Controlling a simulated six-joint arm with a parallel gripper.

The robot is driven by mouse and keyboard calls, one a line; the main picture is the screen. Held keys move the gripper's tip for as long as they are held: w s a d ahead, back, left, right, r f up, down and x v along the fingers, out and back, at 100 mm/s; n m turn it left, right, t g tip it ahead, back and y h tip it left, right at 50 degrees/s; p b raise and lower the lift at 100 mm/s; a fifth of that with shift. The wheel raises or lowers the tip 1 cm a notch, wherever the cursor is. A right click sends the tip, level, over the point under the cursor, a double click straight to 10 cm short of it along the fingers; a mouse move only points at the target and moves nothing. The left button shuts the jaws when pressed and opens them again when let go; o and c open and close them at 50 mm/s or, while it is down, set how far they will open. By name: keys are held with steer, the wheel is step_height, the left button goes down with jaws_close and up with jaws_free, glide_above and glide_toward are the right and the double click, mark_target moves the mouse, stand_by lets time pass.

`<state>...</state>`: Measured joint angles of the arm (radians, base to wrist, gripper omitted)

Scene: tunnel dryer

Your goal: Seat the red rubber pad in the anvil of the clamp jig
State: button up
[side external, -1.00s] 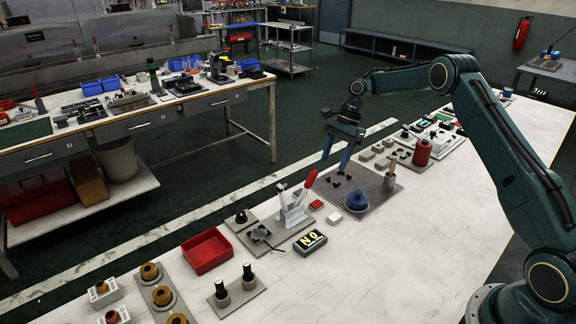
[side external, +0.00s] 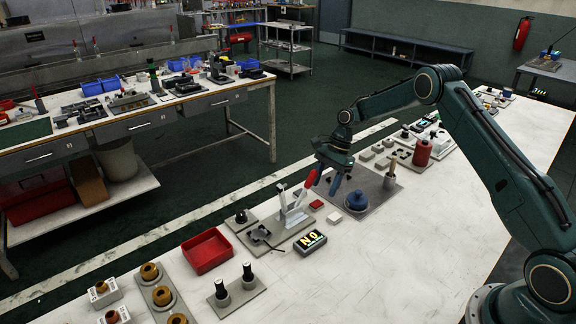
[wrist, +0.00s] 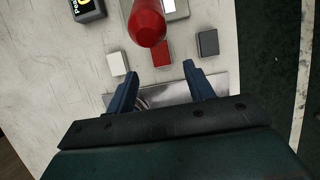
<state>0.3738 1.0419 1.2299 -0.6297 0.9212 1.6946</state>
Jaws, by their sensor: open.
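The red rubber pad (side external: 316,204) lies flat on the white bench, just right of the clamp jig (side external: 292,216) with its raised red handle (side external: 311,179). In the wrist view the red pad (wrist: 162,56) shows just beyond the gap between my fingertips, partly behind the red handle (wrist: 147,22). My gripper (side external: 327,185) is open and empty, above the bench near the handle; its two blue fingers (wrist: 160,72) are spread apart in the wrist view. I cannot clearly make out the anvil.
A white block (wrist: 117,63) and a grey block (wrist: 208,43) flank the red pad. A blue round-lidded object (side external: 356,200) sits on a grey plate. The bench's right front is clear.

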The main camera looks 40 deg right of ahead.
mark_target(317, 203)
steer(key=shift+x, duration=2.6)
steer(key=shift+a, duration=0.1)
steer(key=c, duration=1.1)
